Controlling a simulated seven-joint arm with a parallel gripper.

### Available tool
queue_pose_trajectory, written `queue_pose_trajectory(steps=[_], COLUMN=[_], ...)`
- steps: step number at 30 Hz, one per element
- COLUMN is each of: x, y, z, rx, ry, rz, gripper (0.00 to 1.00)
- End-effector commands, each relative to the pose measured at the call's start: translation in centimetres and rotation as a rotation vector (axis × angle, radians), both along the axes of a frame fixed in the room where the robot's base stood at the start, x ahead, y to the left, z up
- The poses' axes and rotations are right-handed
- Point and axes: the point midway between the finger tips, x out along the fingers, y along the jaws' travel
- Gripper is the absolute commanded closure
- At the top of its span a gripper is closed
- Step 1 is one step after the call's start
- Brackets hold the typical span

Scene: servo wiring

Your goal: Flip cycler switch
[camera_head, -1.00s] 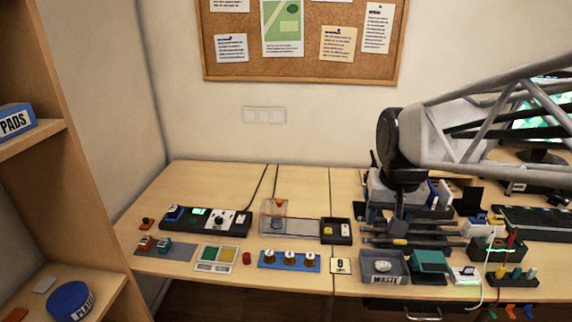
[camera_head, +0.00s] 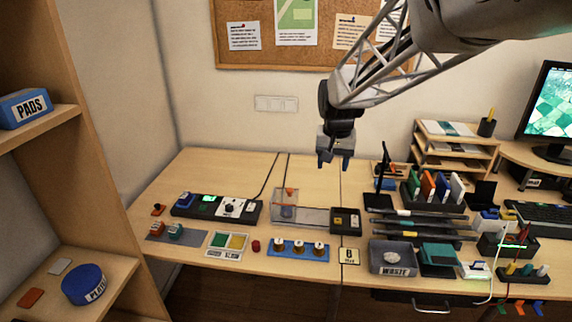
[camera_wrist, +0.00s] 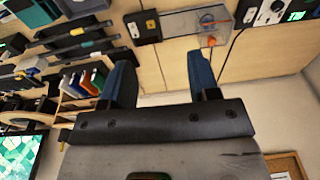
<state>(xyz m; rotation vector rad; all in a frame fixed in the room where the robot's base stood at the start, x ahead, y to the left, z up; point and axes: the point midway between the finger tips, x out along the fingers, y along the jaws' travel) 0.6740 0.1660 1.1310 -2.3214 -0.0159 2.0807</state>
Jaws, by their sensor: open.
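A long black device (camera_head: 216,208) lies at the left back of the desk, with a lit green display, a white panel with a dark knob, and a blue part at its left end. It may be the cycler; its switch is too small to make out. Part of it shows upside down at the top right of the wrist view (camera_wrist: 270,12). My gripper (camera_head: 335,162) hangs above the back of the desk, right of the device and well apart from it. Its two blue-grey fingers are spread and empty, also in the wrist view (camera_wrist: 162,78).
A clear box (camera_head: 285,205) with an orange-topped part stands right of the device, beside a small black box (camera_head: 346,221). A waste bin (camera_head: 393,257) and racks crowd the right.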

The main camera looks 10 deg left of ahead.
Motion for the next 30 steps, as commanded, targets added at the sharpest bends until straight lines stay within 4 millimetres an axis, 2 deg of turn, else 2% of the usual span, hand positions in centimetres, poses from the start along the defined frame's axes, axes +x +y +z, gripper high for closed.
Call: queue_pose_trajectory(steps=[3, 15, 30], x=[2.3, 9.3, 16.2], y=[2.1, 9.0, 18.5], z=[-1.3, -6.3, -14.5], rx=[-0.001, -0.003, -0.011], ry=[0.011, 0.041, 0.076], rz=[0.004, 0.007, 0.009], gripper=[0.45, 0.45, 0.45])
